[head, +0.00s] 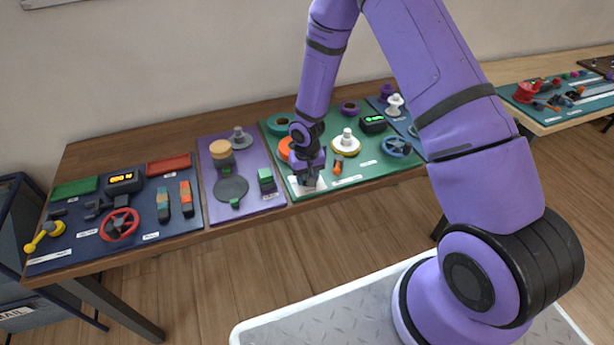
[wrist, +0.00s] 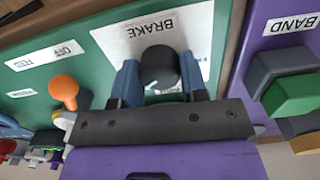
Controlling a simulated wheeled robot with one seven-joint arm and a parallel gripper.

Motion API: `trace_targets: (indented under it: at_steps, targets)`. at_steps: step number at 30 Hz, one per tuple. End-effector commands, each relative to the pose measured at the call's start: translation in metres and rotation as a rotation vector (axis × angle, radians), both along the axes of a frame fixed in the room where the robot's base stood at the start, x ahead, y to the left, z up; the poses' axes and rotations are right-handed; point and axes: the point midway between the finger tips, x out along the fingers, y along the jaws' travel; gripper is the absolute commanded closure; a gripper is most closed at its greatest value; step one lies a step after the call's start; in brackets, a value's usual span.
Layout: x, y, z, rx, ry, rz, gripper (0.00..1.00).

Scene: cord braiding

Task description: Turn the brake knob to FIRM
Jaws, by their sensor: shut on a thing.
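The brake knob (wrist: 158,64) is black and round, with a short white pointer line at its lower-left edge in the wrist view. It stands on a white plate (wrist: 112,40) marked BRAKE, which appears upside down. My gripper (wrist: 160,82) has one blue-grey finger on each side of the knob and is shut on it. Small lettering on the plate beside the fingers is partly covered, so I cannot read the setting. In the head view my gripper (head: 309,182) is low over the white plate at the green panel's front left, and the knob is hidden.
An orange-topped lever (wrist: 64,90) stands near the gripper on the green panel (head: 375,165). A green block by the BAND label (wrist: 290,95) is on the purple panel (head: 215,207). A blue handwheel (head: 397,146) is at the right; a blue panel (head: 75,240) lies far left.

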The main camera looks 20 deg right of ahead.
Motion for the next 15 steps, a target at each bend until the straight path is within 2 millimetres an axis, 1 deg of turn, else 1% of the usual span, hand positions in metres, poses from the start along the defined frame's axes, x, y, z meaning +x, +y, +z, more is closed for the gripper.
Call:
trace_targets:
  at_steps: [15]
  targets:
    - [0.0005,0.0,0.0004,0.0,-0.001,0.482,0.84]
